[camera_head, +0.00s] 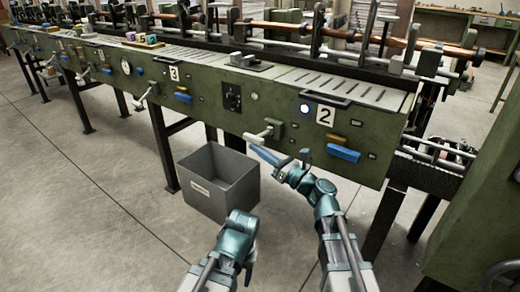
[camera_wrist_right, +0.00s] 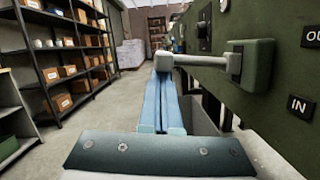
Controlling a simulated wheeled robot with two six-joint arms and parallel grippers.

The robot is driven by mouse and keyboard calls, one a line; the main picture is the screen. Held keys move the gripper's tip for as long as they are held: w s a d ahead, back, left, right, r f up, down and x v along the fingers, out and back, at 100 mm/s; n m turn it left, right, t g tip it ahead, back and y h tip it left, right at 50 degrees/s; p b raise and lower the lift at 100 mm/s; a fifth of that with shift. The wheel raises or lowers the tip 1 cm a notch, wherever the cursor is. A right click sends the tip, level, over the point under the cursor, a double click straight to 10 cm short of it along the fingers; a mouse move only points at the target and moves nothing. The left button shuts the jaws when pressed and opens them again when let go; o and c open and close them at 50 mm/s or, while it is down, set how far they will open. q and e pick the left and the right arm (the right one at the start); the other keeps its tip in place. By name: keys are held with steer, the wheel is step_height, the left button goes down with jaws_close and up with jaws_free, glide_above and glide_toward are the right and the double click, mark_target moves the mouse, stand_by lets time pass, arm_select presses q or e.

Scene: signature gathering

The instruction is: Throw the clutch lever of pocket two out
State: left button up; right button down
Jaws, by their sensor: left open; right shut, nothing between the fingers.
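The clutch lever (camera_head: 260,134) of pocket two is a pale grey bar with a rounded end on the green panel, left of the "2" plate (camera_head: 325,116). In the right wrist view the lever (camera_wrist_right: 205,59) reaches left from its mount, level with the picture. My right gripper (camera_head: 257,150) is shut and empty, its blue fingers just below the lever's free end. In the right wrist view the fingers (camera_wrist_right: 164,85) pass under that end; contact cannot be told. My left gripper (camera_head: 249,268) is open and empty, low in front of the panel.
An "OUT" label (camera_wrist_right: 312,36) and an "IN" label (camera_wrist_right: 300,106) sit on the panel beside the lever. A grey bin (camera_head: 219,182) stands on the floor below. A blue handle (camera_head: 343,153) juts out right of the lever. Shelves (camera_wrist_right: 70,60) stand left.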

mark_target(262, 143)
step_height(262, 143, up, 2)
steer(key=shift+r+m+t+h+p, duration=0.1)
steer(key=shift+m+t+h+p, duration=0.2)
steer(key=shift+m+p, duration=0.75)
steer(key=shift+r, duration=0.45)
steer(key=shift+p, duration=0.3)
steer(key=shift+s+f+b, duration=0.1)
steer(key=shift+f+b, duration=0.35)
steer(key=shift+b, duration=0.05)
steer(key=s+d+f+b, duration=0.4)
steer(key=s+d+f, duration=0.1)
steer(key=s+d, duration=0.1)
steer(key=shift+s+d+b, duration=0.2)
steer(key=shift+s+b, duration=0.2)
steer(key=shift+s, duration=0.4)
